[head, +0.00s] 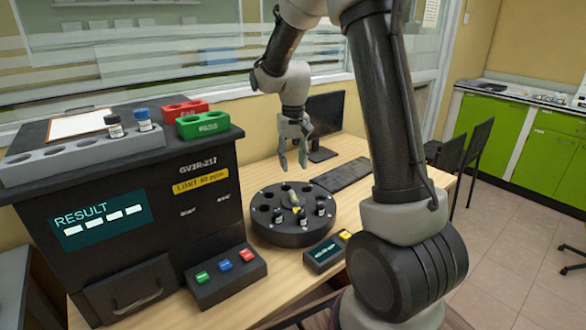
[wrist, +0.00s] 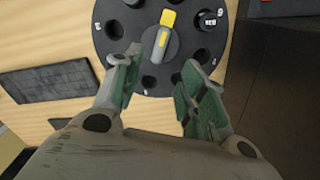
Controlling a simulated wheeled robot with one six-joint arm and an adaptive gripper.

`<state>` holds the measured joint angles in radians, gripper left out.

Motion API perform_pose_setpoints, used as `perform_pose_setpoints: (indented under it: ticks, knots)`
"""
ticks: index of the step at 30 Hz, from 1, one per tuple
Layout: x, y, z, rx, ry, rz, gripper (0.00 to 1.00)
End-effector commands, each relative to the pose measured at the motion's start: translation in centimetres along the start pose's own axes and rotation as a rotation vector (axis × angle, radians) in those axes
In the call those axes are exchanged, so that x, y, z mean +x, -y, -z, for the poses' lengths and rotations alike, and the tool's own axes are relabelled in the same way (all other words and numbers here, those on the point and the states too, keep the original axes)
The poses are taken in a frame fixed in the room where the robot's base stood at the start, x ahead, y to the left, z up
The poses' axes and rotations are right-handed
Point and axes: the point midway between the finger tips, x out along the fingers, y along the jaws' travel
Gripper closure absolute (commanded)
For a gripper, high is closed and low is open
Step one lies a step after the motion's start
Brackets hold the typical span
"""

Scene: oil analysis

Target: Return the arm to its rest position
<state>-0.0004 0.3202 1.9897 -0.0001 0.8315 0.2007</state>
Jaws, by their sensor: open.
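My arm reaches over the table in the head view, with my gripper (head: 293,155) pointing down above the far side of the round black carousel (head: 290,237). The gripper is open and empty, apart from the carousel. In the wrist view my gripper (wrist: 155,95) shows two spread green-padded fingers, with the carousel (wrist: 112,35) beyond them. The carousel has a grey knob with a yellow pointer (wrist: 163,38) at its centre. Several dark vials stand in some of its holes, and other holes are empty.
A black analyser (head: 130,235) stands at left, with a grey rack (head: 60,163) holding two vials, red (head: 184,109) and green (head: 203,124) bins, and a clipboard on top. A button box (head: 227,276), small display (head: 326,254), keyboard (head: 342,174) and monitor (head: 326,113) share the table.

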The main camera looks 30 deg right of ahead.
Motion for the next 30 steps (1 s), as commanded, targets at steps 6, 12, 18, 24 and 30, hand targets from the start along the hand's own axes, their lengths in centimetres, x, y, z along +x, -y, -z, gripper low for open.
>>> perform_pose_setpoints:
  ticks: [6,12,18,24,30]
  knots:
    - [0.0,0.0,0.0,0.0,0.0,0.0,0.59]
    - [0.0,0.0,0.0,-0.001,0.0,0.0,0.59]
    - [1.2,-0.6,-2.9,-0.062,0.075,-0.013,0.59]
    - [-2.8,-2.0,-10.1,-0.13,0.078,-0.01,0.59]
    - [-7.4,-3.5,-17.2,-0.177,-0.008,0.002,0.59]
